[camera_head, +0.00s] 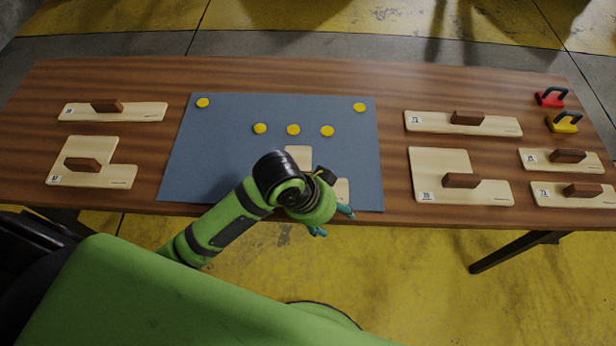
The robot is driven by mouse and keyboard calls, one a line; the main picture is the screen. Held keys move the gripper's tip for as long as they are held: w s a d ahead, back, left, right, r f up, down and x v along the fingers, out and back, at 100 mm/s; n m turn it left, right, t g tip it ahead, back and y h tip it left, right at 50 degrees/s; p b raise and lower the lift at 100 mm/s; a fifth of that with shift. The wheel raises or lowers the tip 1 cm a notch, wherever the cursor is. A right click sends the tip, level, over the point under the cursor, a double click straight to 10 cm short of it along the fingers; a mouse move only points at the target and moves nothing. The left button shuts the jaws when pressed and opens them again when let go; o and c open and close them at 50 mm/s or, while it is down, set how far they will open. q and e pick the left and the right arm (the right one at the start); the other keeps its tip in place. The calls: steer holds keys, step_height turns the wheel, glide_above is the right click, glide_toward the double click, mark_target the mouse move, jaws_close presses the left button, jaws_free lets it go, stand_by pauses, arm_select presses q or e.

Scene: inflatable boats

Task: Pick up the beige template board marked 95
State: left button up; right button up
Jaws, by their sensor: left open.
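Several beige template boards with brown handles lie on the table. Their small number labels are too small to read surely, so I cannot tell which is marked 95. One beige board (298,153) lies on the blue mat, mostly hidden behind my left arm; no label shows on it. My left gripper (331,221) is open, its teal fingertips at the table's front edge, just right of and in front of that board. Whether it touches the board cannot be seen. My right gripper is not in view.
The blue mat (222,150) bears several yellow discs. Two boards lie left, an upper one (140,111) and an L-shaped one (95,150). Several lie right, including an L-shaped one (437,165). A red clamp-like item (550,101) and a yellow one (563,127) stand far right.

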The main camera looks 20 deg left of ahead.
arm_select(q)
steer(key=w+m, duration=0.2)
steer(key=w+r+m+g, duration=0.1)
steer(key=shift+d+r+y, duration=0.1)
steer(key=shift+d+y, duration=0.2)
steer(key=shift+d, duration=0.05)
steer(key=shift+w+a+r+m+g+y, duration=0.3)
steer(key=shift+w+a+m, duration=0.2)
steer(key=shift+a+m, duration=0.15)
steer(key=w+a+y, duration=0.1)
steer(key=a, duration=0.1)
steer(key=w+a+r+y, duration=0.1)
steer(key=a, duration=0.1)
steer(key=w+a+r+m+g, duration=0.1)
steer(key=a, duration=0.1)
steer(key=shift+w+a+r+y, duration=0.2)
steer(key=shift+a+r+y, duration=0.1)
steer(key=shift+y, duration=0.1)
steer(key=shift+a+f, duration=0.15)
steer(key=shift+a, duration=0.05)
steer(key=shift+f+p, duration=0.9)
steer(key=shift+f, duration=2.45)
steer(key=shift+f, duration=0.1)
steer(key=shift+f, duration=0.1)
jaws_close()
